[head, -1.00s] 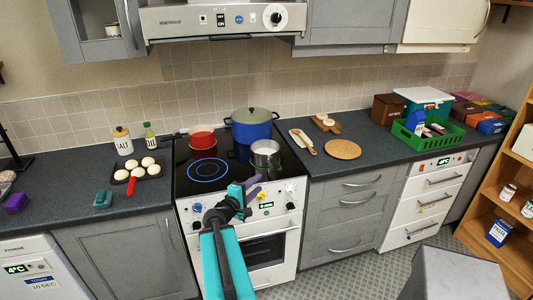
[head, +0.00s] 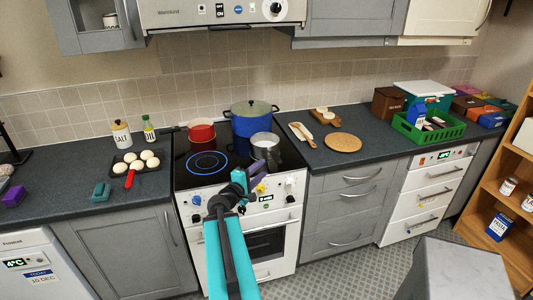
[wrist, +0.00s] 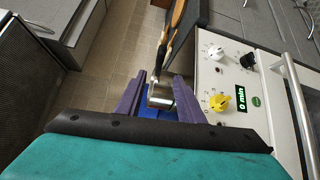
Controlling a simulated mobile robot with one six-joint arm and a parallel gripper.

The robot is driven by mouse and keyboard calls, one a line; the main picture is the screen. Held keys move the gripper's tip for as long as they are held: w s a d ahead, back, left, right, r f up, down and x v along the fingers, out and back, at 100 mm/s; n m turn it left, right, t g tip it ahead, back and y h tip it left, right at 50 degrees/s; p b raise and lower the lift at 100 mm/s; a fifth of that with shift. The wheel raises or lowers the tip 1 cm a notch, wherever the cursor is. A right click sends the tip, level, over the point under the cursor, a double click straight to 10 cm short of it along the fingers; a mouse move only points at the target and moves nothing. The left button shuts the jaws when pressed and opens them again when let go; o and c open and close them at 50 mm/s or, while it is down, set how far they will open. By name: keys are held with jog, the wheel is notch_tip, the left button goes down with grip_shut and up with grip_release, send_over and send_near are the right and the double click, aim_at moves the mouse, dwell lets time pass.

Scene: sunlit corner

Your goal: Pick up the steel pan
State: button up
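The steel pan (head: 265,147) stands on the front right of the black hob, in front of the large blue pot. My gripper (head: 258,175), with purple fingers, is in front of the cooker near the hob's front edge, just short of the pan. In the wrist view my gripper (wrist: 159,100) is open and empty. The steel pan (wrist: 161,94) shows beyond and between its fingers, with blue of the pot behind it. I cannot tell whether a finger touches the pan. The pan's handle is not clear.
A blue pot (head: 250,120) and a red pot (head: 201,132) stand behind on the hob (head: 185,158). The cooker's front knobs (wrist: 221,101) lie close beside my gripper. A round wooden board (head: 343,143) lies on the right counter; a tray of pale round items (head: 137,167) is left.

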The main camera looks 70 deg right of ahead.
aim_at(276, 154)
jog(key=shift+s+d+f+b, duration=0.1)
jog(key=shift+d+b, duration=0.45)
jog(key=shift+b, duration=1.5)
jog(key=shift+s+d+f+b, duration=0.1)
jog(key=shift+d+b, duration=0.45)
jog(key=shift+b, duration=1.45)
jog(key=shift+s+d+p, duration=0.2)
jog(key=shift+d+p, duration=0.3)
jog(key=shift+d, duration=0.9)
jog(key=shift+s+d+p, duration=0.15)
jog(key=shift+d+p, duration=0.3)
jog(key=shift+d, duration=0.95)
jog(key=shift+d, duration=0.1)
jog(key=shift+s+d+f+p, duration=0.15)
jog(key=shift+d+p, duration=0.5)
jog(key=shift+d, duration=0.6)
jog(key=shift+s+d+f+p, duration=0.15)
jog(key=shift+d+p, duration=0.5)
jog(key=shift+d, duration=0.6)
grip_shut()
